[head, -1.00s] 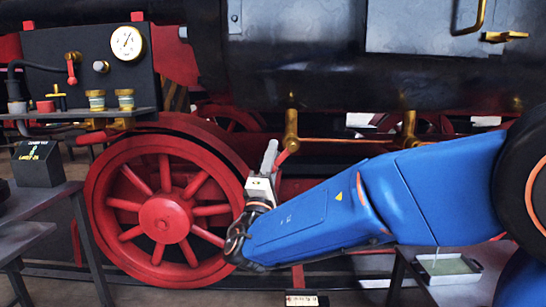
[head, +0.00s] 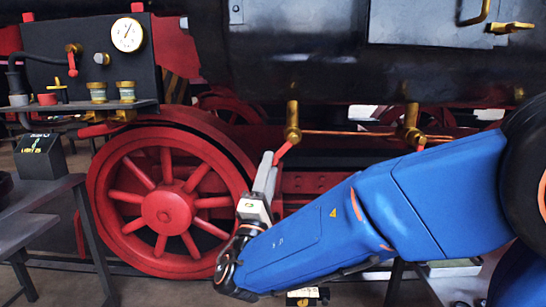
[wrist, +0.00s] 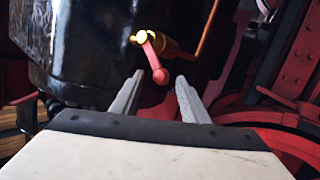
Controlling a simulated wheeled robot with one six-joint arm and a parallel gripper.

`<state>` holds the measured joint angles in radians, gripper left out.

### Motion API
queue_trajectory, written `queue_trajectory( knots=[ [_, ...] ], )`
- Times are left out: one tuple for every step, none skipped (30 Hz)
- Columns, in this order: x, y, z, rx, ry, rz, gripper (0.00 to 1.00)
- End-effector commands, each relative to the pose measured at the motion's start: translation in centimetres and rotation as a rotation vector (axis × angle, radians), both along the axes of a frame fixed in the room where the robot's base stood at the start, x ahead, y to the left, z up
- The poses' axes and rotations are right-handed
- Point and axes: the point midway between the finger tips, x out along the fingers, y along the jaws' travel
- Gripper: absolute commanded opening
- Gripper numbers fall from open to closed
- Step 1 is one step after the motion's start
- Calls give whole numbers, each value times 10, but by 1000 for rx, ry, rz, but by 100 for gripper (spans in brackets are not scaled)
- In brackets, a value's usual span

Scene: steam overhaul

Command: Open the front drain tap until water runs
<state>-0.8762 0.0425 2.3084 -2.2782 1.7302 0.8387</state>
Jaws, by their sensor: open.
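A brass drain tap (head: 293,122) hangs under the black cylinder, with a red lever (head: 284,153) slanting down to the left. In the wrist view the tap (wrist: 172,47) is above and beyond the fingers, and its red lever (wrist: 155,62) ends in a round knob. My gripper (head: 268,158) is open and points up at this lever. In the wrist view the knob appears between my gripper's fingertips (wrist: 160,76); contact cannot be told. A second brass tap (head: 411,122) with a red lever hangs further right. No running water is visible.
A red spoked wheel (head: 168,210) stands left of my gripper. A gauge panel (head: 90,65) is at the upper left, with a dark bench (head: 62,190) below it. A copper pipe (head: 345,133) runs between the taps. A shallow tray (head: 455,267) sits lower right.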

Motion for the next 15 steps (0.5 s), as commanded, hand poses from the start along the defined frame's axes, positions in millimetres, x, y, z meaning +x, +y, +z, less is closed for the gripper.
queue_trajectory(
  knots=[
    [-9, 4, -6, -2, 1, 3, 41],
    [-13, 5, -10, -3, 1, 4, 41],
    [-19, 6, -14, -2, 1, 3, 41],
    [-23, 8, -17, -1, 1, 4, 41],
    [-28, 9, -21, -2, 2, 5, 41],
    [-34, 10, -24, -2, 1, 3, 41],
    [-38, 12, -28, -3, 1, 4, 41],
    [-42, 13, -31, -2, 2, 4, 41],
    [-47, 14, -35, -4, 1, 4, 41],
    [-51, 16, -38, -3, 2, 4, 41],
    [-55, 16, -40, -3, 2, 3, 41],
    [-59, 17, -43, -2, 1, 2, 41],
    [-62, 18, -45, -2, 1, 3, 41],
    [-65, 19, -47, -1, 1, 4, 41],
    [-69, 20, -50, -1, 1, 2, 41]
  ],
)
